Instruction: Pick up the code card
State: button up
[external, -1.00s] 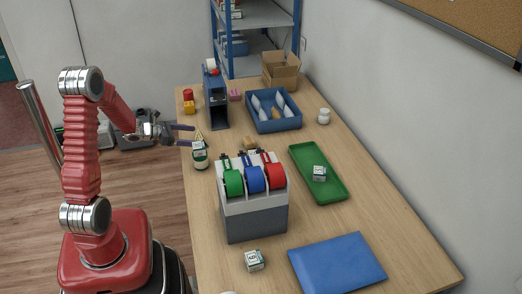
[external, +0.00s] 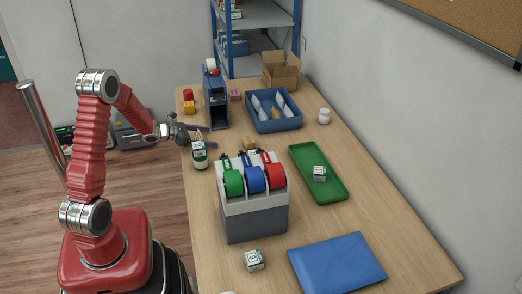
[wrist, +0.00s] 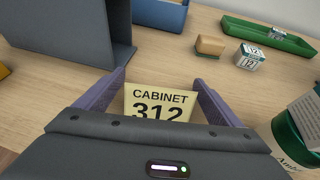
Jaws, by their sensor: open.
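The code card (wrist: 160,104) is pale yellow and reads "CABINET 312" in the wrist view. It shows between the two fingers of my gripper (wrist: 160,80), with its lower part hidden behind the gripper body. In the external view my gripper (external: 203,135) is at the table's left edge, just above and behind a green jar (external: 200,158). The card is mostly hidden there by the gripper.
The jar (wrist: 292,135) stands close at the right in the wrist view. A dark upright dispenser (external: 216,105) stands behind the gripper. A tape stand (external: 255,220) with three rolls is in front, right. A blue bin (external: 275,125) and green tray (external: 338,190) lie farther right.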

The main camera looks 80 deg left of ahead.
jog(key=shift+w+f, duration=0.2)
jog(key=shift+w, duration=0.25)
jog(key=shift+a, duration=0.1)
jog(key=c, duration=1.1)
